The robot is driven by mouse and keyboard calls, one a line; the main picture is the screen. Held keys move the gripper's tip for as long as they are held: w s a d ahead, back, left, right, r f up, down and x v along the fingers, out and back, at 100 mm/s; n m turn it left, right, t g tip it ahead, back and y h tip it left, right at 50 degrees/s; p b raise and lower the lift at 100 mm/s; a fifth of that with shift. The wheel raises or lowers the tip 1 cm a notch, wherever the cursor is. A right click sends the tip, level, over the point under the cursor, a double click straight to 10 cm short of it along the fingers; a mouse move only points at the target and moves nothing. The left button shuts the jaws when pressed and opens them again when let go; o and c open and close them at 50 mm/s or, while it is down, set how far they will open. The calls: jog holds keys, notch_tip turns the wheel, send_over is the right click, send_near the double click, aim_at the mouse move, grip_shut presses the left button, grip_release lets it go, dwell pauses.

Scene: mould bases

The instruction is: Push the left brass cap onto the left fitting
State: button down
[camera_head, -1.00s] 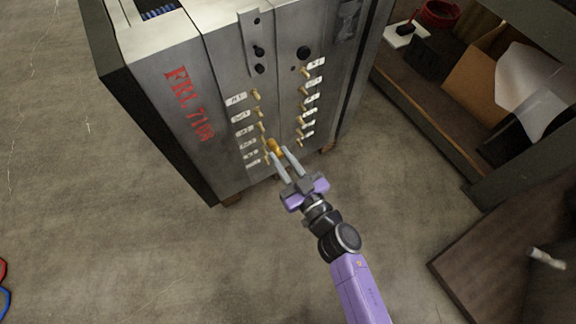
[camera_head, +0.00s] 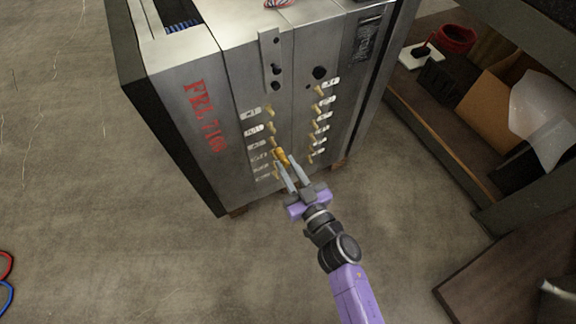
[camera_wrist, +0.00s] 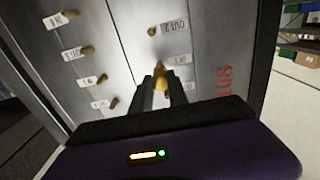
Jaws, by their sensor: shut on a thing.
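A brass cap (camera_head: 282,156) is held between the fingertips of my gripper (camera_head: 286,163), in front of the lower left column of fittings. My gripper is shut on it. In the wrist view the cap (camera_wrist: 160,82) sits between the two dark fingers (camera_wrist: 161,90). A brass fitting (camera_wrist: 158,60) shows just beyond the cap; I cannot tell whether they touch. The left column has several labelled fittings, such as an upper one (camera_head: 270,128). The fingers and cap hide part of the lower left column.
The grey metal cabinet (camera_head: 205,85) with red lettering stands upright on the floor. A right column of fittings (camera_head: 317,105) runs beside the left one. A wooden shelf (camera_head: 425,120) with boxes stands to the right. The floor (camera_head: 60,150) on the left is mostly clear.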

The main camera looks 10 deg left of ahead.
jog(key=shift+x, duration=1.8)
dwell(1.4)
jog(key=c, duration=0.8)
grip_release()
jog(key=shift+s, duration=0.1)
jog(key=shift+p+v, duration=1.75)
jog(key=shift+v, duration=1.2)
jog(key=shift+s+d, duration=0.35)
jog(key=shift+s, duration=0.05)
